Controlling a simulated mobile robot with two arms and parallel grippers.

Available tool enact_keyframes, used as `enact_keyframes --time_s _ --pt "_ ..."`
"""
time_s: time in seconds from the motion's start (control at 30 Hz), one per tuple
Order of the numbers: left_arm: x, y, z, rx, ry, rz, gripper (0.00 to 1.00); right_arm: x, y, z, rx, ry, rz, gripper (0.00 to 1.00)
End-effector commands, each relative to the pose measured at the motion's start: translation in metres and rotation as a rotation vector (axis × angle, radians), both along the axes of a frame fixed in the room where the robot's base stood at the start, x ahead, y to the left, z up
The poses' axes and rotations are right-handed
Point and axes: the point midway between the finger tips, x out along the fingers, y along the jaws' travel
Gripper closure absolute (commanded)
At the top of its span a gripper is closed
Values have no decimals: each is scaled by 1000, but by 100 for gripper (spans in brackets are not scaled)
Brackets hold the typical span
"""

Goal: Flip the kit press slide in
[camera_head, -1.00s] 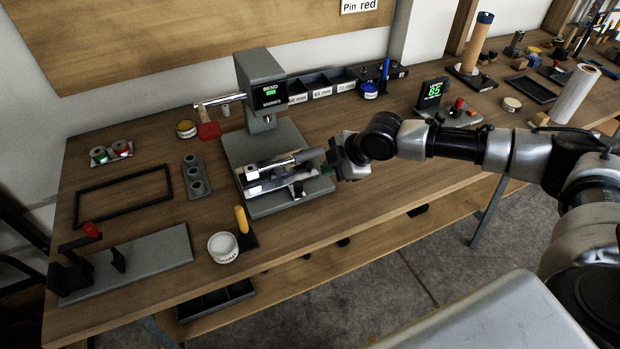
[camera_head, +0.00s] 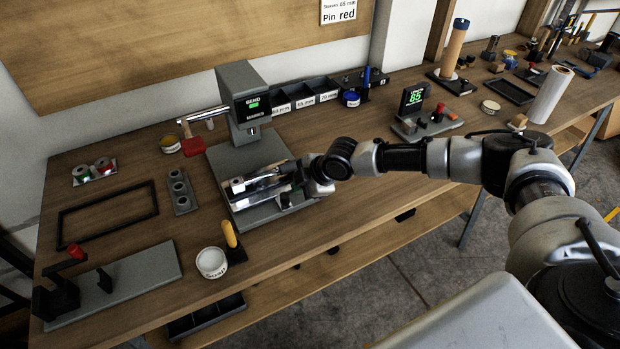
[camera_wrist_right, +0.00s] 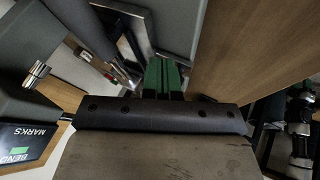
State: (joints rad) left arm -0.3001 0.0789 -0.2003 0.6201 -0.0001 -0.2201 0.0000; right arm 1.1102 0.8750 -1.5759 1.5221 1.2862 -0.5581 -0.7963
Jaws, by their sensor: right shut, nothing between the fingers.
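My left gripper is not in view.
Labelled bins (camera_head: 304,97) stand behind. Bare bench lies right of my gripper.

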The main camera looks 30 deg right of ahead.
Motion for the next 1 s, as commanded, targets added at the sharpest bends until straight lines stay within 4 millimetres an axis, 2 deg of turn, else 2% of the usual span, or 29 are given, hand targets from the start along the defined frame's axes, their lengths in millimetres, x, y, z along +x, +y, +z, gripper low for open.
enact_keyframes --time_s 0.2,0.63,0.77,1.0 --pt "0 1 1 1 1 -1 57 9 8 -15 2 1 -1 100" --pt "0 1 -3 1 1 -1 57 12 8 -19 1 -1 -2 100" --pt "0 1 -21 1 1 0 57 28 9 -24 -2 -5 -5 100" --pt "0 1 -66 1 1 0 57 74 11 -26 0 -5 -6 100"
